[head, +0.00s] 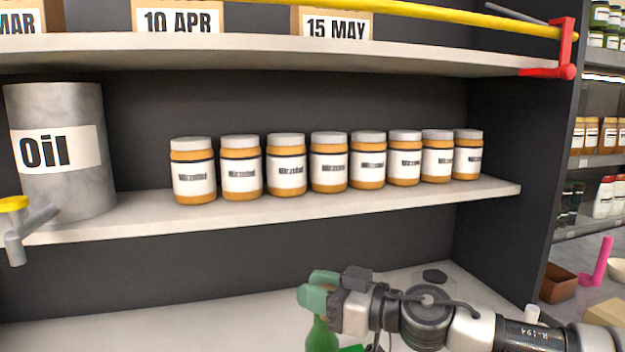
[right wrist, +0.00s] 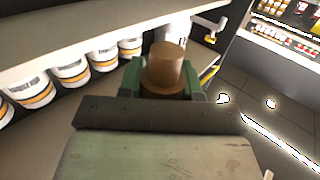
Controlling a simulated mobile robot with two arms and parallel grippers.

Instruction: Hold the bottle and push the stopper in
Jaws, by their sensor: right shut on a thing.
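My right gripper (head: 318,293) has green fingertips and reaches in from the right, low over the bottom shelf. A green bottle (head: 322,338) shows just below the fingertips, cut off by the bottom edge of the head view. In the right wrist view, a brown stopper (right wrist: 166,68) stands between the green fingers of the right gripper (right wrist: 160,80), which are shut on it. The bottle is hidden there, so I cannot tell how deep the stopper sits. My left gripper is not in view.
A row of orange jars (head: 329,165) and a grey oil drum (head: 75,185) stand on the middle shelf (head: 300,212). A red bracket (head: 566,45) and a yellow bar (head: 450,16) lie along the upper shelf. The bottom shelf (head: 190,325) is bare at left.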

